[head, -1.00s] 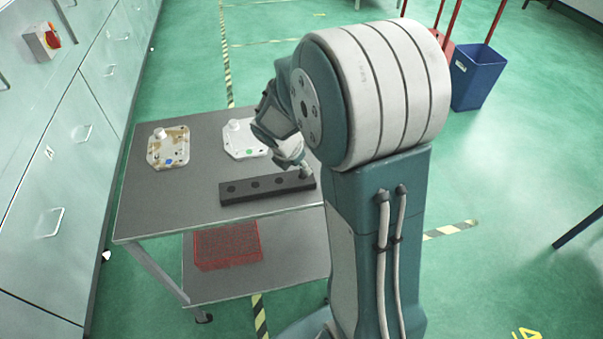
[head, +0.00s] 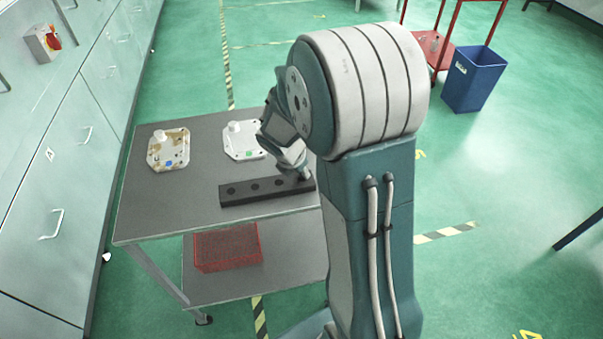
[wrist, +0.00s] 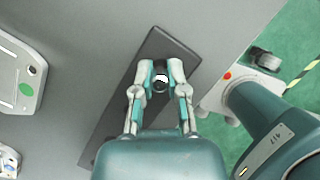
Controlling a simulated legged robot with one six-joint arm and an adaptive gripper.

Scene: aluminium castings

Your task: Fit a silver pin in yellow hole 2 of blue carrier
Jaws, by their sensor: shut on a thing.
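The blue carrier (head: 182,150) is a pale plate with brownish patches, a raised white knob and a blue dot, at the left of the table. I cannot make out its yellow holes. A dark block (head: 236,199) with a row of round holes lies near the table's front edge. My gripper (wrist: 160,76) is over the block's far end in the wrist view and shut on a silver pin (wrist: 160,79). Only the bright pin top shows between the fingertips. I cannot tell whether the pin is still in its hole. In the head view, my arm partly covers the gripper.
A similar carrier with a green dot (head: 234,152) stands behind the block, partly behind my arm. The grey table (head: 165,215) is clear between the blue carrier and the block. A red basket (head: 228,252) is on the lower shelf. Cabinets (head: 60,170) line the left.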

